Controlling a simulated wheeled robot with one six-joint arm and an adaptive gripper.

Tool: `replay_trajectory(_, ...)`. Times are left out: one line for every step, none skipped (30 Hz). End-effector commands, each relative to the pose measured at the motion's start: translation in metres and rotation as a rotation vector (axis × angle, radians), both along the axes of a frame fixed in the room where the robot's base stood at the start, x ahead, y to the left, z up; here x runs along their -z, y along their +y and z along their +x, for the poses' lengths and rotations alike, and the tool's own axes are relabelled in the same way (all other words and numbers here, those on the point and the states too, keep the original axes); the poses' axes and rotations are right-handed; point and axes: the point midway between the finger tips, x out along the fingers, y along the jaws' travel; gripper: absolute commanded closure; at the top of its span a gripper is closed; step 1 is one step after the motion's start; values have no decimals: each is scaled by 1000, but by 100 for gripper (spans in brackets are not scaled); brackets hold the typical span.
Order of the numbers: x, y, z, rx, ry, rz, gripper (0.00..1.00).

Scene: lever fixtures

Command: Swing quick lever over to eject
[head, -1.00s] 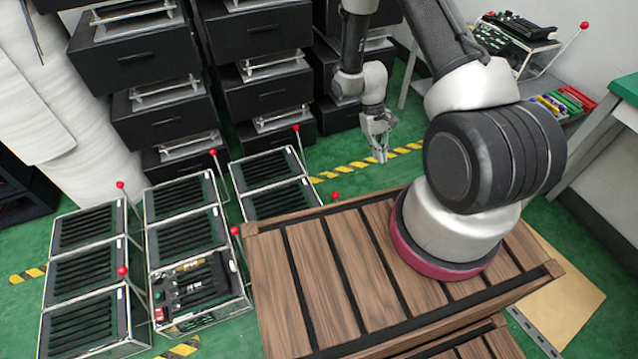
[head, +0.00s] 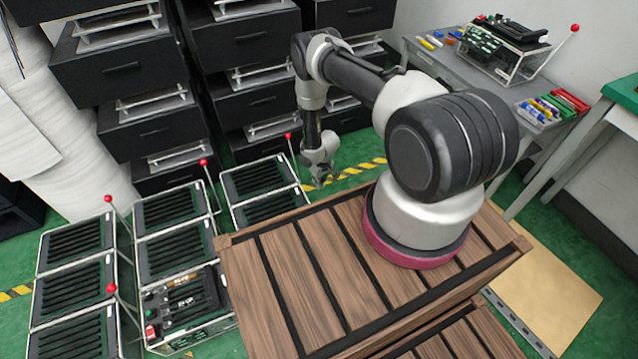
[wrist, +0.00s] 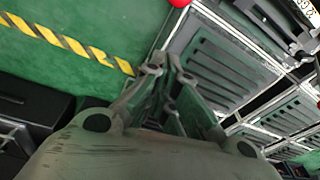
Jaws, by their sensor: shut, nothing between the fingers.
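Several slotted metal fixtures stand on the floor at left, with upright levers tipped by red knobs. I cannot tell which is the quick lever. The nearest to my gripper is the lever with a red knob (head: 288,135) on the back right fixture (head: 258,178). My gripper (head: 322,178) hangs low, just right of that fixture, apart from the lever. In the wrist view my gripper (wrist: 178,72) is shut and empty, pointing along the fixture's edge. A red knob (wrist: 180,3) shows at the top of that view, beyond the fingertips.
Another lever (head: 204,162) stands left of it, with a loaded fixture (head: 185,302) in front. Black drawer stacks (head: 250,45) rise behind. My arm stands over a wooden slatted crate (head: 300,275). A grey table (head: 470,75) at right holds another lever fixture. Green floor lies beyond my gripper.

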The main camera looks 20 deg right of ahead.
Motion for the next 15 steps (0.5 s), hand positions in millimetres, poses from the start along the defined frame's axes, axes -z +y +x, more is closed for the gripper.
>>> replay_trajectory(11, 1, 0, -2, 2, -1, 100)
replay_trajectory(18, 1, 1, -1, 2, -1, 100)
replay_trajectory(26, 2, 2, -2, 1, 0, 100)
replay_trajectory(32, 2, 2, -1, 2, -1, 100)
replay_trajectory(37, 2, 4, -2, 1, 0, 100)
replay_trajectory(45, 3, 4, -1, 2, -1, 100)
replay_trajectory(51, 3, 5, -2, 2, -1, 100)
replay_trajectory(56, 3, 6, -1, 3, -1, 100)
replay_trajectory(63, 3, 7, -1, 2, -1, 100)
replay_trajectory(68, 4, 7, -1, 3, -1, 100)
replay_trajectory(73, 4, 8, -1, 2, -1, 100)
replay_trajectory(70, 3, 4, 1, 3, 1, 100)
replay_trajectory(68, 3, 1, 2, 2, 1, 100)
replay_trajectory(67, 2, -3, 2, 2, 1, 100)
replay_trajectory(67, 2, -7, 2, 2, 1, 100)
